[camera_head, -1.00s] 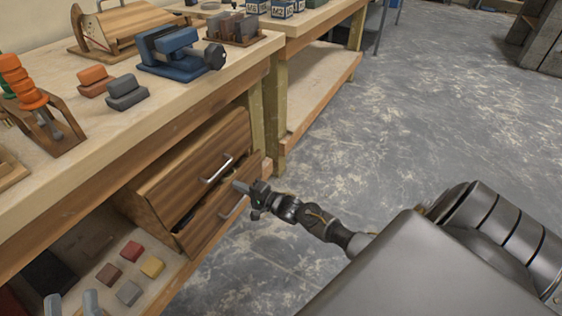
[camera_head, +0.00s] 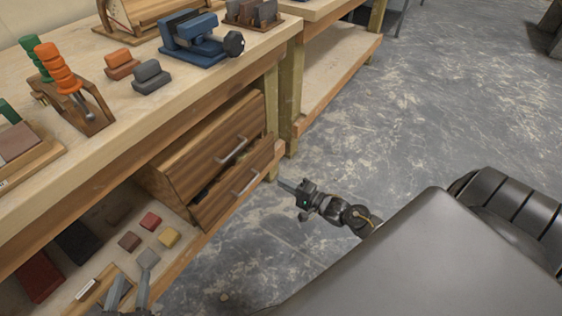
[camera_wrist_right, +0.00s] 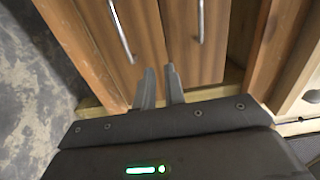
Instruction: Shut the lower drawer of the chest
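The wooden chest (camera_head: 160,187) stands on the shelf under the bench. Its upper drawer (camera_head: 208,155) has a metal bar handle. The lower drawer (camera_head: 225,199) juts out past the upper one, with a dark gap at its top edge, so it is partly open. Its handle (camera_head: 245,180) faces my right gripper (camera_head: 283,183), which is off to the right, apart from it. In the right wrist view, two slightly parted fingers (camera_wrist_right: 160,72) point at the drawer fronts, with nothing between them. My left gripper (camera_head: 130,285) is open and empty at the bottom left, over the shelf.
Several small coloured blocks (camera_head: 150,221) lie on the lower shelf left of the chest. The bench top (camera_head: 130,112) above holds a blue vise (camera_head: 195,42) and tools. The grey floor (camera_head: 350,130) right of the chest is clear.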

